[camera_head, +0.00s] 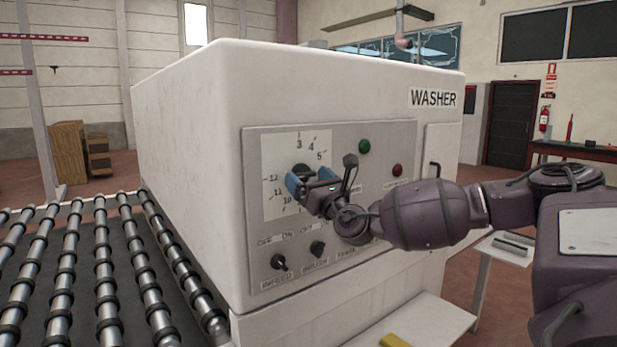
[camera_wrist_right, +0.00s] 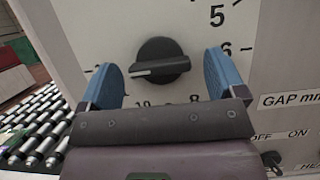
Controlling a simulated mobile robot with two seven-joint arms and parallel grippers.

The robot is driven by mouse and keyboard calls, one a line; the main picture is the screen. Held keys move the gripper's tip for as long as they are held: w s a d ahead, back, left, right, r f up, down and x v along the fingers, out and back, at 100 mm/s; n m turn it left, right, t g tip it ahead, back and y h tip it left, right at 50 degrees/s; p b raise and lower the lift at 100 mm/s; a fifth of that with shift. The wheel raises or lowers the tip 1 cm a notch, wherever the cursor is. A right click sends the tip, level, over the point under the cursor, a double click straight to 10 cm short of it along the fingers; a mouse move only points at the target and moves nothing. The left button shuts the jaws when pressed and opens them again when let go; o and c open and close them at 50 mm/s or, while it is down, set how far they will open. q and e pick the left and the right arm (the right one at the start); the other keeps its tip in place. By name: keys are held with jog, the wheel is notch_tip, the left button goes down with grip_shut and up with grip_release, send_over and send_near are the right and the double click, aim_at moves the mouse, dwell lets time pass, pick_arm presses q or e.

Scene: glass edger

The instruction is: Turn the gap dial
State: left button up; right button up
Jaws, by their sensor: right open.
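The gap dial is a black round knob with a raised grip bar and a white line (camera_wrist_right: 160,62), set on a white numbered scale plate (camera_head: 283,205). In the right wrist view the white line lies nearly level, its left end slightly lower. In the head view the dial (camera_head: 301,170) is partly hidden by my right gripper (camera_head: 309,178). The right gripper's blue fingers are open, one on each side of the knob, with a visible gap to it in the wrist view (camera_wrist_right: 158,67). How close the fingertips are to the plate is hard to tell. My left gripper is not in view.
The dial is on the grey control panel (camera_head: 400,140) of the white washer (camera_head: 190,110). Green (camera_head: 364,146) and red (camera_head: 397,170) buttons are to the right. Switch knobs (camera_head: 279,262) sit below. A roller conveyor (camera_head: 100,265) runs at the left.

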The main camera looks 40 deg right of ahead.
jog(key=shift+w, duration=0.15)
jog(key=c, duration=0.9)
